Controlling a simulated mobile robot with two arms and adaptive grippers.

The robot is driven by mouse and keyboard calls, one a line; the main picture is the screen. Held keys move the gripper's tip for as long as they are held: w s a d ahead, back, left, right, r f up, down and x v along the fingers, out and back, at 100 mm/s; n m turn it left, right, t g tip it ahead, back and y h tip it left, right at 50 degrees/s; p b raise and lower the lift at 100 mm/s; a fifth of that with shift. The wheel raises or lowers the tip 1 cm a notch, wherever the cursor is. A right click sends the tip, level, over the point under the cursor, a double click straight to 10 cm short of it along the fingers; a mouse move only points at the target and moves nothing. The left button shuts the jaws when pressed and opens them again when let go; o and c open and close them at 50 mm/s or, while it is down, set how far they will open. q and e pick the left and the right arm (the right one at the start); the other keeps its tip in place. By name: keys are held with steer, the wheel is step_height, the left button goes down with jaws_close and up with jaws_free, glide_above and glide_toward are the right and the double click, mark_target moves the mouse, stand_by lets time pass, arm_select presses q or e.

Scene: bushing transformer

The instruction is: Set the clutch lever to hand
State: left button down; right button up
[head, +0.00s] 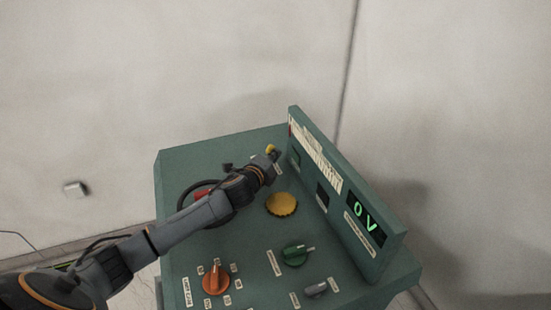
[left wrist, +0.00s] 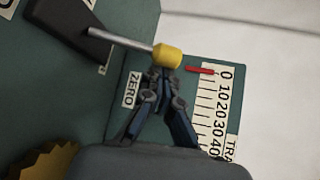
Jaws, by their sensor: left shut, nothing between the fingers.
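A lever with a metal rod and a yellow knob (left wrist: 167,56) shows in the left wrist view, coming out of a dark block (left wrist: 72,28). It looks like the clutch lever, but no label naming it is readable. In the head view its yellow knob (head: 271,149) shows at the far side of the green console (head: 185,158). My left gripper (left wrist: 165,76) is shut and empty, its fingertips right at the yellow knob; I cannot tell whether they touch. My left gripper (head: 272,156) hides most of the lever in the head view. My right gripper is out of view.
The console carries a yellow round knob (head: 281,204), an orange knob (head: 216,280), a green switch (head: 295,255) and a grey lever (head: 316,289). An upright panel (head: 384,262) with a green display rises at the right. A 0-40 scale (left wrist: 221,110) lies beside the yellow-tipped lever.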

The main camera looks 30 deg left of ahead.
mark_target(268, 150)
arm_select(q)
steer(key=shift+s+a+f+n+t+b, duration=0.1)
steer(key=shift+s+a+n+t+b, duration=0.25)
steer(key=shift+b, duration=0.75)
steer(key=shift+s+a+n+t+b, duration=0.15)
steer(key=shift+s+n+t+b, duration=0.1)
steer(key=shift+t+b, duration=0.3)
steer(key=shift+s+a+r, duration=0.1)
steer(key=shift+a+r, duration=0.1)
steer(key=shift+r, duration=0.15)
steer(key=shift+s+a+r, duration=0.15)
steer(key=shift+s, duration=0.05)
steer(key=shift+s+a, duration=0.4)
steer(key=shift+s+a+p, duration=0.35)
steer(key=shift+s, duration=0.1)
